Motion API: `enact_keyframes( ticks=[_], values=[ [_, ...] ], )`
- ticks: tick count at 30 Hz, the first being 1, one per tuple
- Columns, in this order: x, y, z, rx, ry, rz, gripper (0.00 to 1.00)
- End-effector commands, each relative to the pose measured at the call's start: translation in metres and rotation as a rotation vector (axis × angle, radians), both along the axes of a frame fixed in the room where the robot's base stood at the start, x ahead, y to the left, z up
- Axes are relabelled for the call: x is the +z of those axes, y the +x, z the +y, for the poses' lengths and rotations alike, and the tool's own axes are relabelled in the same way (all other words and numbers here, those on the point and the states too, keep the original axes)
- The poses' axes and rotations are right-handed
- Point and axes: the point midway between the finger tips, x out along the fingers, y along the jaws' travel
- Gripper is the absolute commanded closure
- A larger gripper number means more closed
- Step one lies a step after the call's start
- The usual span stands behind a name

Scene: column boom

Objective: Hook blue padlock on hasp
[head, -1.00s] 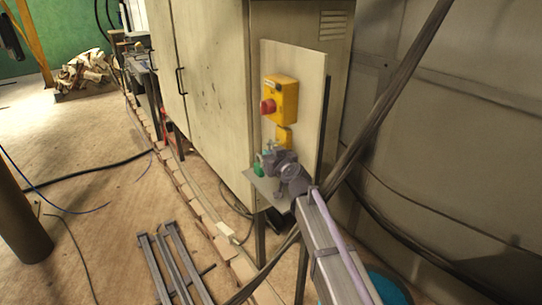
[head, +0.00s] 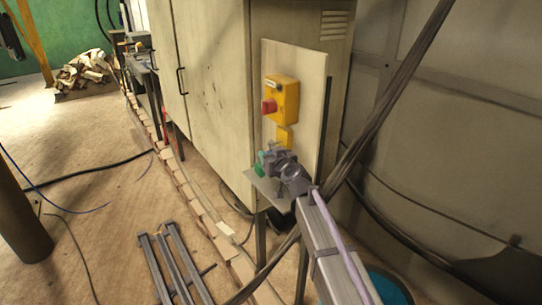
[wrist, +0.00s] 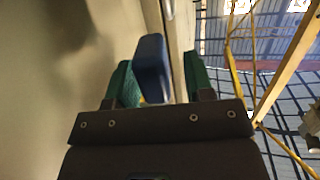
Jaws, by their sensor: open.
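The blue padlock (wrist: 152,68) shows in the wrist view between the two green fingers of my gripper (wrist: 160,82). My gripper is open, with a gap visible beside the padlock; I cannot tell whether either finger touches it. In the head view my gripper (head: 262,163) is at the small shelf on the cabinet's end panel, and the padlock is hidden there. A yellow plate (head: 284,137), which looks like the hasp, is on the panel just above my gripper. The padlock's shackle cannot be made out.
A yellow box (head: 284,98) with a red knob (head: 269,106) is on the panel (head: 309,75) above the plate. The shelf (head: 268,188) juts out below my gripper. A dark diagonal bar or cable bundle (head: 385,105) passes right of the panel.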

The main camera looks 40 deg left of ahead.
Motion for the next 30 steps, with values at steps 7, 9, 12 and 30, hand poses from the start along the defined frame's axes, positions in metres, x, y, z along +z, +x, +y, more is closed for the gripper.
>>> enact_keyframes(
  ticks=[7,9,12,30],
  values=[
    [0.008,-0.02,-0.036,-0.003,0.002,0.001,0.47],
    [0.011,-0.03,-0.052,-0.002,0.0,0.0,0.47],
    [0.014,-0.042,-0.074,-0.001,0.0,0.001,0.47],
    [-0.025,-0.107,-0.105,0.167,-0.138,0.315,0.47]
  ],
)
